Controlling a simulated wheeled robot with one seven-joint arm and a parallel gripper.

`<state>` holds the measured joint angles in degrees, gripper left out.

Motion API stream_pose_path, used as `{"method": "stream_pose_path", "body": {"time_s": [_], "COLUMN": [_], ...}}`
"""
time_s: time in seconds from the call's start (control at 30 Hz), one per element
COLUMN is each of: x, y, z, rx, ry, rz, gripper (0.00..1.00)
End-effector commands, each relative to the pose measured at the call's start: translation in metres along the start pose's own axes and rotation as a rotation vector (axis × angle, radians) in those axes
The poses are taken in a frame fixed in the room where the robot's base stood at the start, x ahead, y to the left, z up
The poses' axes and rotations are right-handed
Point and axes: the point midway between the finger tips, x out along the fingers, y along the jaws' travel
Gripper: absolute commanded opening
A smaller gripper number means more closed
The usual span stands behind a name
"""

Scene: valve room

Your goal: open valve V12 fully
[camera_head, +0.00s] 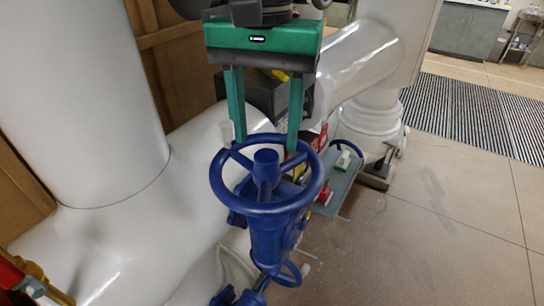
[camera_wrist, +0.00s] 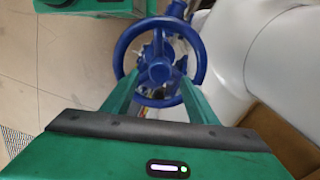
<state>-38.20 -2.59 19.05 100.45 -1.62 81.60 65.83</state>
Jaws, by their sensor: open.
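A blue handwheel valve (camera_head: 266,168) stands in the middle of the head view, its wheel facing up with a raised hub at the centre. No V12 label is readable. The wheel also shows in the wrist view (camera_wrist: 159,72). My green gripper (camera_head: 265,145) comes down from above, open and empty, its two fingers wide apart. The tips are at the wheel's far side in the head view, one on each side of the hub. In the wrist view the fingers (camera_wrist: 160,82) overlap the rim. I cannot tell whether they touch it.
Large white pipes (camera_head: 90,100) fill the left and back. A smaller blue wheel (camera_head: 288,276) sits low on the valve assembly. A grey tray (camera_head: 342,190) with red and white items stands behind at right. A striped mat (camera_head: 475,110) lies farther off. The floor at right is clear.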

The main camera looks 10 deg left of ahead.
Motion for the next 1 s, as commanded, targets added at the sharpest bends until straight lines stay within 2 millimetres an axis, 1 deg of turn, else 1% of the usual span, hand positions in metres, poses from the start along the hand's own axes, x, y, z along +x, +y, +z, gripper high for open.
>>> {"method": "stream_pose_path", "body": {"time_s": [0.3,0.57,1.0], "x": [0.000,0.002,0.032], "y": [0.000,0.000,0.000], "z": [0.000,0.000,0.000], "rx": [0.121,0.118,0.117], "ry": [0.000,0.000,-0.001], "rz": [0.000,0.000,0.001], "gripper": [0.53,0.53,0.53]}}
